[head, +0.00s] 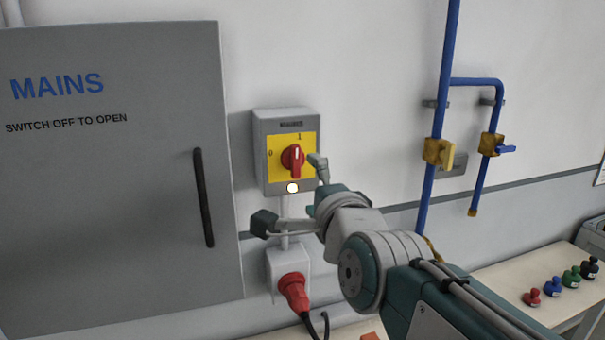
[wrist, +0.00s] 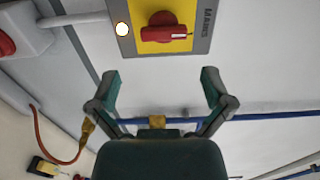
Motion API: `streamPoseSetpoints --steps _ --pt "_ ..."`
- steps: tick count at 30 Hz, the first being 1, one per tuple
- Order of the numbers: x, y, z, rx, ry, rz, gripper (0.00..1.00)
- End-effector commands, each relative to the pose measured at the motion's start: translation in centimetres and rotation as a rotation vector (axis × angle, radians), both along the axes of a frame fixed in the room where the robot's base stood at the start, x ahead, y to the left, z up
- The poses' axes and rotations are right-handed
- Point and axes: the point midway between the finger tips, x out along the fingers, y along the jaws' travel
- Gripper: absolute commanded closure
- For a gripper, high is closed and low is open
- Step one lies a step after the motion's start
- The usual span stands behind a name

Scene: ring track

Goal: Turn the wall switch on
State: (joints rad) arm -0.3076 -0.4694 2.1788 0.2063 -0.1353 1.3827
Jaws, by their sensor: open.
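The wall switch (head: 284,178) is a grey box with a yellow plate, marked 0 at the left and 1 at the top. Its red knob (head: 292,160) stands upright, white mark toward the 1; it also shows in the wrist view (wrist: 163,32). A round lamp (head: 292,188) below the plate looks bright white. My gripper (head: 320,172) is just right of the knob in the head view. In the wrist view my gripper (wrist: 160,76) has its fingers wide apart with nothing between them, and the knob lies beyond the fingertips. The lower finger is hard to make out in the head view.
A grey MAINS cabinet (head: 110,190) with a black handle is left of the switch. A red plug (head: 293,290) sits in a socket below. Blue pipes (head: 432,190) with yellow valves run at the right.

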Motion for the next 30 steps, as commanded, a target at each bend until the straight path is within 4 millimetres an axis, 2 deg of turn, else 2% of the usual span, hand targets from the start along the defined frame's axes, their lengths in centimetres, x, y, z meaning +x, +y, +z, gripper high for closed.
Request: streamPoseSetpoints --steps 3,7,20,23,26,30 --pt "-1.6 -0.4 0.1 0.0 -0.001 0.0 0.0" --pt "-2.5 -0.7 -0.1 0.0 0.001 0.0 0.0" --pt "-2.8 -0.9 -0.6 -0.035 0.012 0.001 0.0" --pt "-3.3 -1.7 -2.8 -0.183 0.062 0.008 0.0" --pt "-4.5 -3.3 -6.6 -0.444 0.149 0.039 0.0" --pt "-7.4 -5.9 -12.4 -0.823 0.294 0.145 0.0"
